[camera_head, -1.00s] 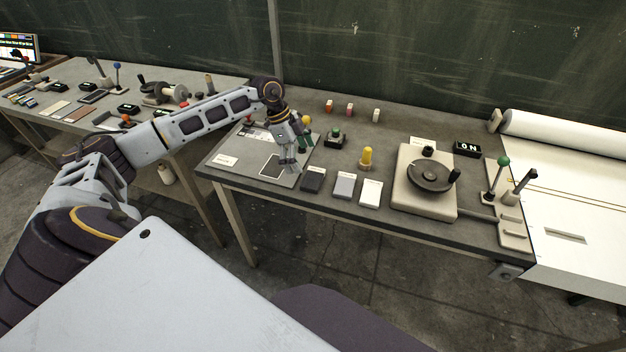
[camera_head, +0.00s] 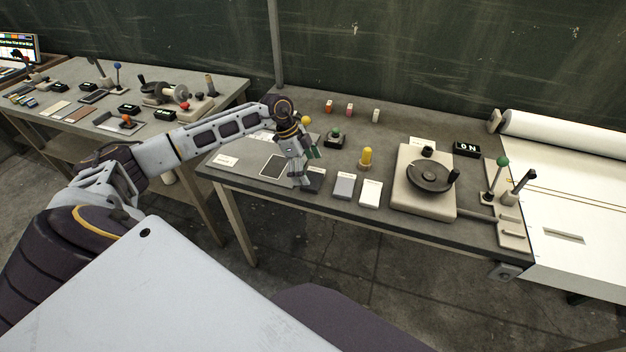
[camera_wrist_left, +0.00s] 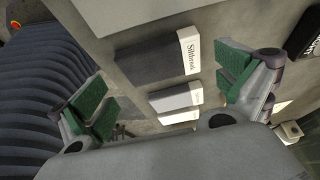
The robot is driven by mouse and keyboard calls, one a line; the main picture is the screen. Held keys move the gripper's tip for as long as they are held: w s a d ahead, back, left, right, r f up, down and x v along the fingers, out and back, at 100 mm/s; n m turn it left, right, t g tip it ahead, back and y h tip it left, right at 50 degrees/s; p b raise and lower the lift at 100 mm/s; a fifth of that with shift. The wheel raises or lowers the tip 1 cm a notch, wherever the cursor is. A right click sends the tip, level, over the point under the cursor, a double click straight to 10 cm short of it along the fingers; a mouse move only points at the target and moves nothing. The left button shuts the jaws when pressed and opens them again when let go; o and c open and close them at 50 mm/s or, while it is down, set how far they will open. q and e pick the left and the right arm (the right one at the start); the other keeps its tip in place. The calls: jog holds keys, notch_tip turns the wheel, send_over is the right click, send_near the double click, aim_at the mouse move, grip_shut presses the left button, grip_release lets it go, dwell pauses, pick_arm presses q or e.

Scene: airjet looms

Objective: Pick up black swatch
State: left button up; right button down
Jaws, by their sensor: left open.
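The black swatch (camera_head: 316,181) is a dark flat block near the front edge of the table, partly hidden by my left gripper (camera_head: 299,178) in the head view. In the left wrist view the black swatch (camera_wrist_left: 152,64) shows as a dark block with a white printed label along one end. My left gripper (camera_wrist_left: 166,92) is open and empty, its green pads set wide apart with the swatch in view beyond the space between them. I see no contact. My right gripper is not in view.
A grey swatch (camera_head: 344,186) and a white swatch (camera_head: 370,193) lie to the right of the black one. A grey board with a dark rectangle (camera_head: 274,168) lies to the left.

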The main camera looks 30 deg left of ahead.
aim_at(313, 178)
pick_arm(q)
jog(key=x, duration=0.2)
jog(key=shift+d+f, duration=0.15)
jog(key=shift+f, duration=0.15)
jog(key=shift+w+f, duration=0.1)
jog(key=shift+f, duration=0.1)
jog(key=c, duration=0.8)
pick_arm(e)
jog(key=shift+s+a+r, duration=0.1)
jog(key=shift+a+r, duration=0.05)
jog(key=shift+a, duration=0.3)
